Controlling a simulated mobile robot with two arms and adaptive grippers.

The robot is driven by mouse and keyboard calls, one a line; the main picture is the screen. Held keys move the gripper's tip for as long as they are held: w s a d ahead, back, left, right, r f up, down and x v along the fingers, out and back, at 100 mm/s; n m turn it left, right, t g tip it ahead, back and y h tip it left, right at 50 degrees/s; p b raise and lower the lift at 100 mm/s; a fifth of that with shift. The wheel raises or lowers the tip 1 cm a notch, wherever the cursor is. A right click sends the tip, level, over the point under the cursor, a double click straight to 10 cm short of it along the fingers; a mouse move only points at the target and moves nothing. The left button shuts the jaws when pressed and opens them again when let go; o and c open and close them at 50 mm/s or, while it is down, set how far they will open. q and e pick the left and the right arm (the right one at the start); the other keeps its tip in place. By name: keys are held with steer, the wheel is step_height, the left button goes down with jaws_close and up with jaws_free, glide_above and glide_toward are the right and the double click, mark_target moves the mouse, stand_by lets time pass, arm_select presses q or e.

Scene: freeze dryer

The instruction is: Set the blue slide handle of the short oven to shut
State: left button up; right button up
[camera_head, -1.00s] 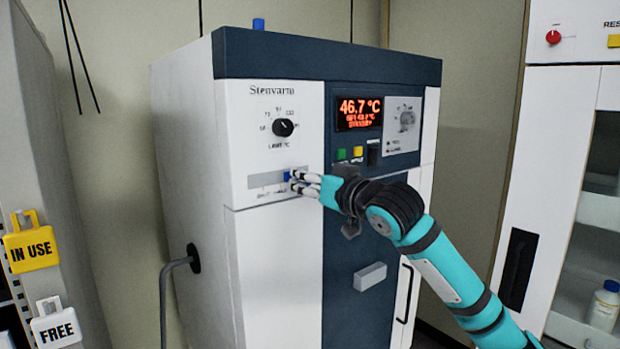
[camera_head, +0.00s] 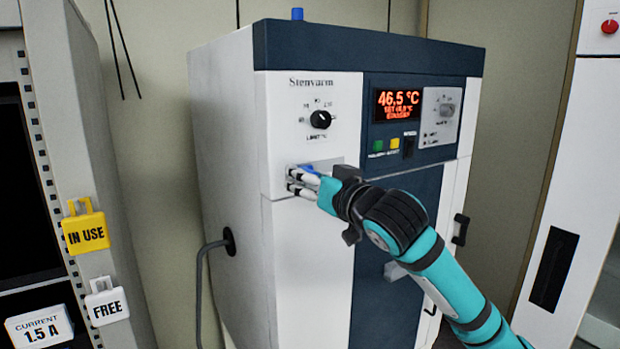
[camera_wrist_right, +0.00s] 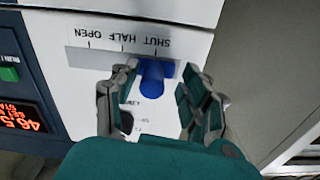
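The short oven (camera_head: 300,240) is a white and dark blue cabinet with a red display. Its blue slide handle (camera_head: 308,168) sits in a grey slot (camera_head: 335,163) below the black dial. In the wrist view the blue handle (camera_wrist_right: 152,80) is at the SHUT end of the slot, where the labels appear upside down. My right gripper (camera_head: 292,180) is at the slot, partly covering it and the handle. In the wrist view my right gripper's (camera_wrist_right: 162,70) fingers are apart, one on each side of the handle; the left-hand one is very near it, contact unclear. My left gripper is not in view.
A rack with a yellow IN USE tag (camera_head: 86,233) and a white FREE tag (camera_head: 106,306) stands at the left. A white cabinet (camera_head: 575,200) stands at the right. A grey hose (camera_head: 200,275) runs from the oven's side.

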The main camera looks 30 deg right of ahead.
steer(key=shift+d, duration=0.15)
steer(key=shift+s, duration=0.4)
steer(key=s, duration=1.1)
steer(key=shift+d, duration=0.35)
